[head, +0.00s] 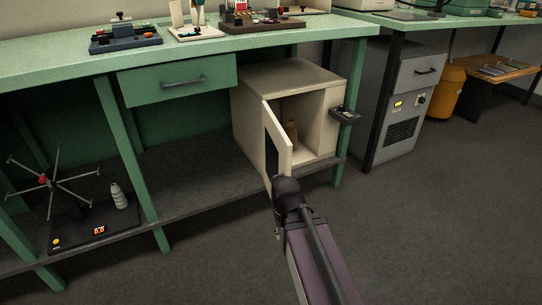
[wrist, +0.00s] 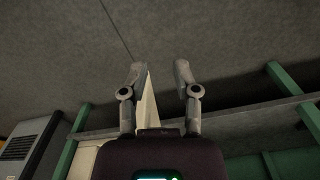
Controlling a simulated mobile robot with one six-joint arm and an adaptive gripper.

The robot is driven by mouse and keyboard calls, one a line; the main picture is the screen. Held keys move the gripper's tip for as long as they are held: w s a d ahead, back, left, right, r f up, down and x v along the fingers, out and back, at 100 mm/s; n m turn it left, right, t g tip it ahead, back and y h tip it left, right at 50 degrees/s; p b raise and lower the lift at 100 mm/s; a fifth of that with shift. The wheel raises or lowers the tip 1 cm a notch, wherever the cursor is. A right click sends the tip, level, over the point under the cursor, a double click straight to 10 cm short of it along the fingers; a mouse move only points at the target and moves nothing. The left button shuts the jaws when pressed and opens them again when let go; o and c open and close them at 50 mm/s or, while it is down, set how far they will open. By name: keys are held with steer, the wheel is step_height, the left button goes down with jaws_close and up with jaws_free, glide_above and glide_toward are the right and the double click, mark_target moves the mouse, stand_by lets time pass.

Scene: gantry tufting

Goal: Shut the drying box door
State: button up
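The drying box (head: 310,79) is a cream cabinet on the lower shelf of the green bench. Its door (head: 277,143) stands open, swung out from the left side of the front, so the inside shows. In the wrist view my gripper (wrist: 158,72) is open, fingers well apart. The pale door (wrist: 147,108) shows edge-on between the fingers, close to the left one; I cannot tell whether they touch.
A winder with spokes (head: 45,181) stands on the shelf at left. A grey cabinet (head: 398,113) stands to the right. The floor (head: 430,220) in front is clear.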

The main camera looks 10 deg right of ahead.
steer(key=shift+r+p, duration=0.35)
steer(key=shift+r, duration=0.2)
jaws_close()
step_height(320, 180, up, 14)
steer(key=p, duration=1.4)
steer(key=shift+w+r, duration=0.15)
steer(key=shift+r, duration=0.1)
steer(key=shift+d, duration=0.1)
